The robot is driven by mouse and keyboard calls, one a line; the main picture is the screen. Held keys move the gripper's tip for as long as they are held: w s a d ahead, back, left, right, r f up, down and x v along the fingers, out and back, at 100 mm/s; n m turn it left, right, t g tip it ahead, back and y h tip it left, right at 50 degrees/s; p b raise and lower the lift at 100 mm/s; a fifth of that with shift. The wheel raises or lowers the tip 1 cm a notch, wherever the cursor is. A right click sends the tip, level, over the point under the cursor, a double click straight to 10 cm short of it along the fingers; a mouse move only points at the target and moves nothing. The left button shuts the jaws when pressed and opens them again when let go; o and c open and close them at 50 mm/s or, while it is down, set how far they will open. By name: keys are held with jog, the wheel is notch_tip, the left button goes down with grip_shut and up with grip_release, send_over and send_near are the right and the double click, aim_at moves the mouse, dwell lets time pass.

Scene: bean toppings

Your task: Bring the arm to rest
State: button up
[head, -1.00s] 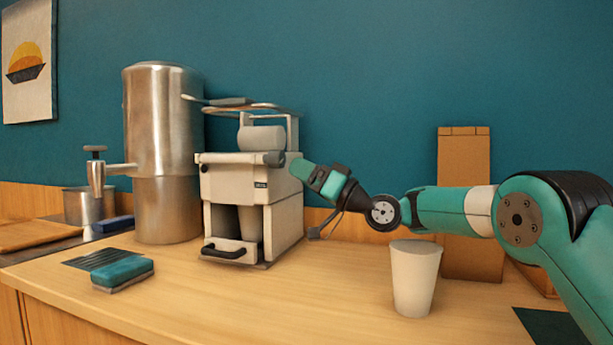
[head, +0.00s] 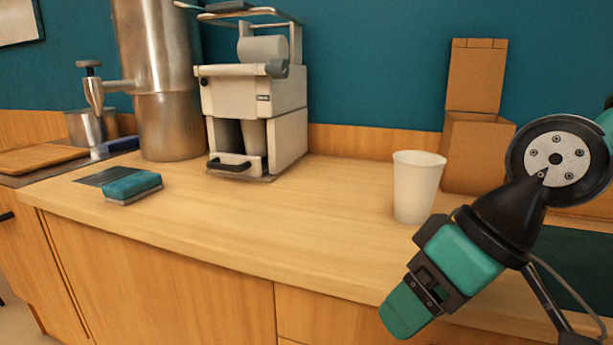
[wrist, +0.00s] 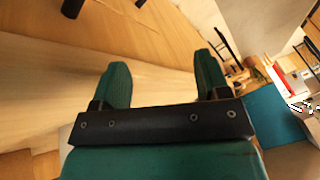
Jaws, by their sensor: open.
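My gripper (head: 418,290) is at the lower right of the head view, in front of the counter's front edge and pointing down to the left. In the wrist view my gripper (wrist: 163,85) shows two green fingers spread apart with nothing between them. The arm comes in from the right edge of the head view, bent at a dark round joint. The gripper is apart from the white cup (head: 417,187), which stands upright on the counter (head: 290,215) behind it.
A white machine (head: 253,110) with a cup inside stands at the back, beside a steel urn (head: 165,85). A teal sponge (head: 132,186) lies at left. An open cardboard box (head: 476,150) stands behind the white cup. The counter's middle is clear.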

jog(key=s+d+f+g+h, duration=0.1)
jog(key=s+d+f, duration=0.25)
jog(key=s, duration=0.35)
notch_tip(320, 180, up, 25)
jog(key=w+p, duration=0.1)
jog(key=p, duration=2.2)
jog(key=shift+f+p, duration=0.15)
jog(key=shift+p, duration=0.2)
